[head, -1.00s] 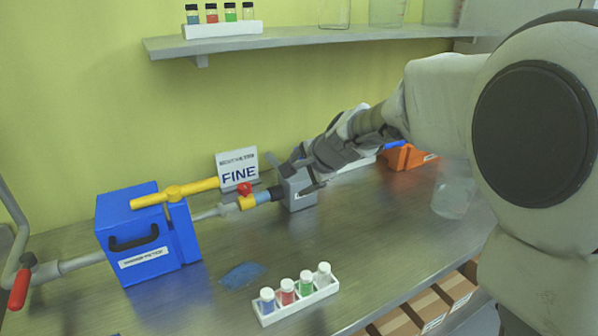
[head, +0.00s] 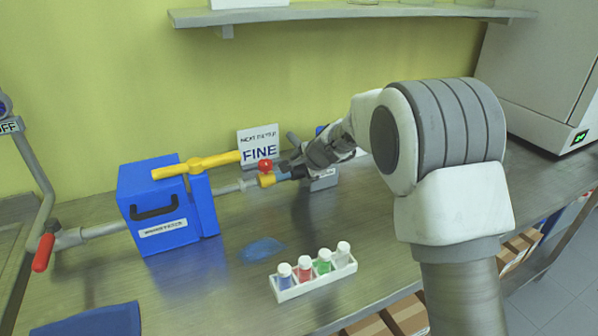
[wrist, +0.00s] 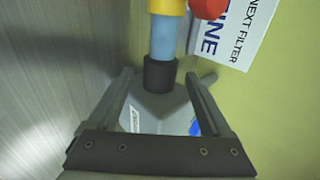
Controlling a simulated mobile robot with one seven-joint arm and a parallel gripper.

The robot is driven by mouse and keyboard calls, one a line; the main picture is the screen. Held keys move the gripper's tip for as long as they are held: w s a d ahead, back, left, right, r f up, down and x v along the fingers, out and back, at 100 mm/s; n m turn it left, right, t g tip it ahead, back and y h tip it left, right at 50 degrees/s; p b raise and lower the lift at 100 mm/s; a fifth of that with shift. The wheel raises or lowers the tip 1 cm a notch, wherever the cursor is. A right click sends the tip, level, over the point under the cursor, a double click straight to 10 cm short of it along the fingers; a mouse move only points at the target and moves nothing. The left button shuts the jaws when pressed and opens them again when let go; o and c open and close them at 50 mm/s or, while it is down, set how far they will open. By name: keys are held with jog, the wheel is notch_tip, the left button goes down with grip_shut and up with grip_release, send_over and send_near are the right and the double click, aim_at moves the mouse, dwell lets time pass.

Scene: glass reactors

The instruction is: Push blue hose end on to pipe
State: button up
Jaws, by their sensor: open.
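The blue hose end (wrist: 163,38) is a short light-blue piece between a yellow valve fitting (wrist: 167,7) and a black collar (wrist: 160,72). It also shows in the head view (head: 281,172), in line with the grey pipe (head: 230,188) from the blue filter box (head: 165,210). It appears to touch the yellow fitting; how far it is pushed on I cannot tell. My gripper (wrist: 160,76) is open, one finger on each side of the black collar, with visible gaps. A grey block (wrist: 160,106) lies beyond the fingers, below the collar in the wrist view.
A "FINE" sign (head: 258,146) stands close behind the valve with its red knob (head: 265,165). A white rack (head: 315,278) of capped vials stands in front, near a blue smear (head: 262,250). A shelf (head: 350,14) runs along the wall. The bench at front left holds a blue cloth (head: 90,321).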

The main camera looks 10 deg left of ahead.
jog(key=shift+w+a+f, duration=0.2)
jog(key=shift+w+f, duration=0.05)
jog(key=shift+f, duration=0.1)
grip_shut()
dwell(0.3)
jog(key=shift+a, duration=0.1)
